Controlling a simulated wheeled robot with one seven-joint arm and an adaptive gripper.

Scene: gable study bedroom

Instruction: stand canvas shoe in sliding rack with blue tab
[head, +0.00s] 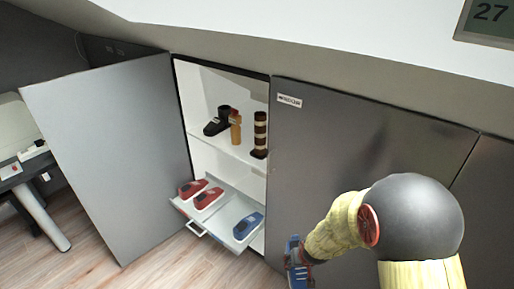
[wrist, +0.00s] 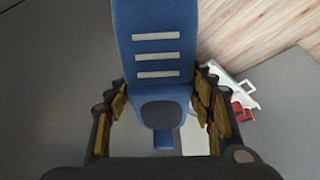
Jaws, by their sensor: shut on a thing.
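My gripper (wrist: 160,108) is shut on a blue canvas shoe (wrist: 157,35) with several pale stripes. The shoe lies between both fingers in the wrist view, its far end cut off by the top edge. In the head view the held shoe (head: 294,250) is low, in front of the grey cupboard, right of the sliding rack (head: 226,219) and apart from it. The white rack is pulled out of the cupboard. Two red shoes (head: 208,198) sit in its left part and another blue shoe (head: 247,227) in its right part. I cannot make out a blue tab.
The left cupboard door (head: 115,150) stands wide open; the right door (head: 350,150) is shut. A shelf (head: 226,148) above the rack holds a dark boot (head: 217,122), an orange-brown bottle-like item and a striped brown cylinder (head: 260,133). Wooden floor (head: 180,262) in front is clear.

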